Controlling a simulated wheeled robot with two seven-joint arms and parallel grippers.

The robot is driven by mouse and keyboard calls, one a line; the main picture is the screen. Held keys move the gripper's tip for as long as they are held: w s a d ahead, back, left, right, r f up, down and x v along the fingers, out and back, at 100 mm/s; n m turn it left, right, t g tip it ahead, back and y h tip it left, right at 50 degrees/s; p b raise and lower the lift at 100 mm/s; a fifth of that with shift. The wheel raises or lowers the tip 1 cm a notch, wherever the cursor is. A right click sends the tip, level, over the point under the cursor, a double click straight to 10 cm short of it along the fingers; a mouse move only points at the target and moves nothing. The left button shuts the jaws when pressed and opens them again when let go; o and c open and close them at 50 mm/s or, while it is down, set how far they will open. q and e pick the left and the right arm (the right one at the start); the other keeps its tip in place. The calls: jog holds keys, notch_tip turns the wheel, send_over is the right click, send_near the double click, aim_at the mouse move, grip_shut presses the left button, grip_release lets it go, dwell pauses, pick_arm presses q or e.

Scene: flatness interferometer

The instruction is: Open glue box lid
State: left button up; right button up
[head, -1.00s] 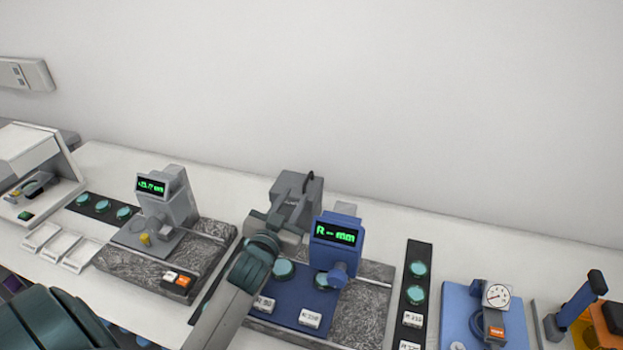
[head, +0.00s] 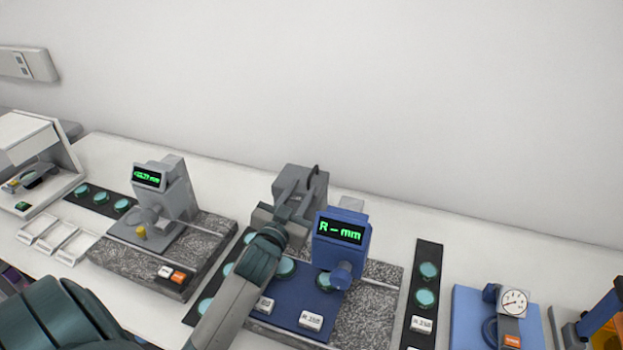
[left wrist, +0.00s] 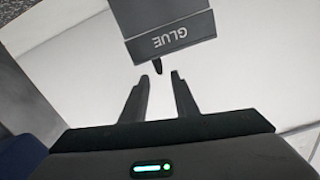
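The glue box shows in the left wrist view as a grey box with a darker front band (left wrist: 172,37) marked GLUE, upside down in the picture. A small black tab (left wrist: 158,67) sticks out from that band. My left gripper (left wrist: 163,82) is open, its two dark fingers just short of the tab and to either side of it, with nothing between them. My right gripper is not in view.
A blue instrument (head: 341,240) with a green display stands close to the right of my left gripper. A grey instrument (head: 176,195) on a granite slab is to the left. A black strip with teal discs (head: 424,300) and a dial gauge (head: 514,302) are farther right.

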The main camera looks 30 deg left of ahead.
aim_at(308, 180)
pick_arm(q)
jog(key=shift+w+f, duration=0.1)
jog(key=shift+f, duration=0.05)
dwell(0.3)
jog(key=p+x, duration=0.2)
jog(key=x, duration=0.4)
jog(key=shift+w+a+p, duration=0.25)
jog(key=shift+w+p, duration=0.05)
jog(key=shift+w, duration=0.35)
grip_shut()
